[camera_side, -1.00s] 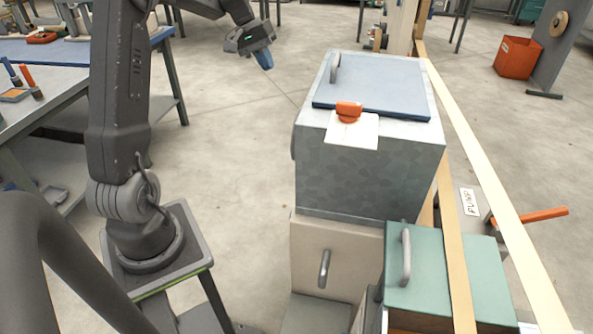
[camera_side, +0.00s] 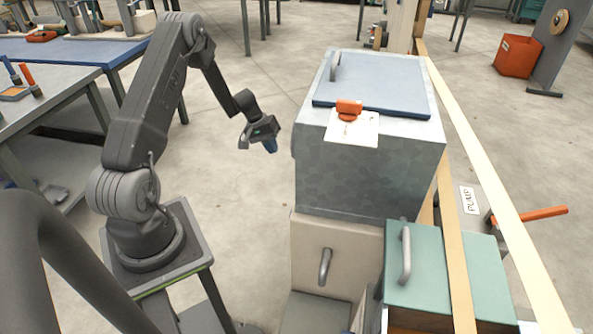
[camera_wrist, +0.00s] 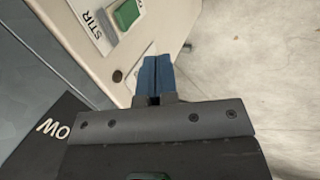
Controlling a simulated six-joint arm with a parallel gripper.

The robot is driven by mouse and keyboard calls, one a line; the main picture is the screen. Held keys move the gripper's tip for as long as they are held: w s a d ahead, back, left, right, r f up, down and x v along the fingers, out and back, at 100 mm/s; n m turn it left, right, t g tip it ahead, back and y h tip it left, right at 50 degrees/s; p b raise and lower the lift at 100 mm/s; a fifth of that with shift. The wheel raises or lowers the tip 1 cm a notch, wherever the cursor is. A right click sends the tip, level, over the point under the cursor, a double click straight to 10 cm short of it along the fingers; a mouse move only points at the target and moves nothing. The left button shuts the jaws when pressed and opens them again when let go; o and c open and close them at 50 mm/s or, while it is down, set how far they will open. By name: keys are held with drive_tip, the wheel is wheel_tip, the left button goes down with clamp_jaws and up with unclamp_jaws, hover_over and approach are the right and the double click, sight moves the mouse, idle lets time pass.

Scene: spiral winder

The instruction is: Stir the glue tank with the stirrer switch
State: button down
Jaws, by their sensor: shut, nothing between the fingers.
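In the wrist view, a green switch (camera_wrist: 127,14) sits at the top on a white plate (camera_wrist: 92,22) marked STIR, on a pale panel. The switch does not show in the side view. My gripper (camera_side: 270,146) is left of the tank, apart from it, tips pointing down. Its blue fingers (camera_wrist: 157,72) are shut and empty, and appear below and right of the switch in the wrist view.
An orange knob (camera_side: 348,108) sits on a white plate on the tank's front top edge. A green-lidded box (camera_side: 450,275) and pale strips (camera_side: 495,190) stand at the right. In the wrist view, a dark plate (camera_wrist: 62,130) shows the letters OW. Open floor lies left of the tank.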

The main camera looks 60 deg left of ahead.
drive_tip(key=w+d+f, duration=0.5)
drive_tip(key=f, duration=0.3)
drive_tip(key=shift+w+d+f, duration=0.25)
drive_tip(key=shift+w+d, duration=0.1)
drive_tip(key=shift+w, duration=0.05)
drive_tip(key=shift+w+d+r, duration=0.1)
drive_tip(key=shift+w+d, duration=0.2)
drive_tip(key=shift+r, duration=0.15)
drive_tip(key=shift+r, duration=0.65)
